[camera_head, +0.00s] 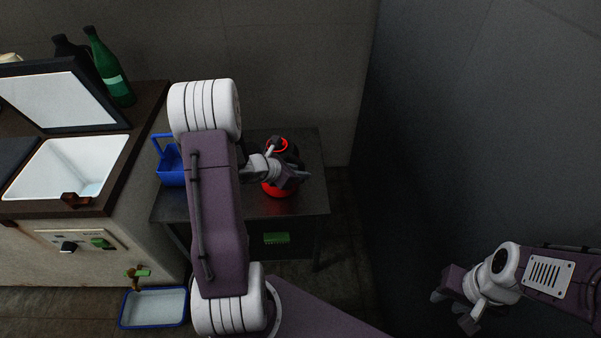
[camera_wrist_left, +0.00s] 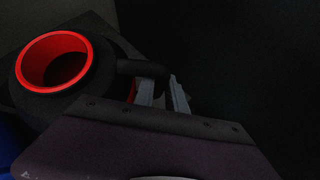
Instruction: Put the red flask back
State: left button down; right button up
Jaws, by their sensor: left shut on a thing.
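The red flask (camera_head: 277,190) stands on the dark side table, with a black upper part and a red-rimmed open mouth. In the left wrist view its red rim (camera_wrist_left: 54,62) and black collar show at the upper left, with a black handle (camera_wrist_left: 143,70) reaching right toward the fingers. My left gripper (camera_head: 296,177) is at the flask's right side; in the left wrist view its fingers (camera_wrist_left: 162,94) are shut on the handle. My arm hides part of the flask. My right gripper (camera_head: 454,308) hangs at the lower right, away from the table, and holds nothing that I can see.
A blue caddy (camera_head: 169,165) stands on the side table (camera_head: 314,185) left of my arm. The tank (camera_head: 75,163) is at the left with its lid raised, green bottle (camera_head: 111,68) behind. A blue-rimmed tray (camera_head: 153,308) lies on the floor. A dark wall bounds the right.

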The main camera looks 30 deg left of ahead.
pick_arm(q)
jog(key=c, duration=1.4)
grip_release()
jog(key=shift+o, duration=0.2)
jog(key=shift+r+p, duration=0.15)
jog(key=shift+p, duration=0.15)
jog(key=p+v, duration=0.3)
jog(key=v, duration=0.8)
jog(key=s+d+m+g+y, duration=0.2)
jog(key=s+d+m+g, duration=0.2)
jog(key=m, duration=1.1)
jog(key=s+d+f+m+g+y, duration=0.1)
jog(key=s+d+m+g, duration=0.3)
jog(key=d+m, duration=0.6)
jog(key=s+m, duration=0.2)
jog(key=m, duration=0.3)
jog(key=shift+s+f+m+y, duration=0.3)
jog(key=shift+s+m+y, duration=0.05)
jog(key=shift+m+y, duration=0.05)
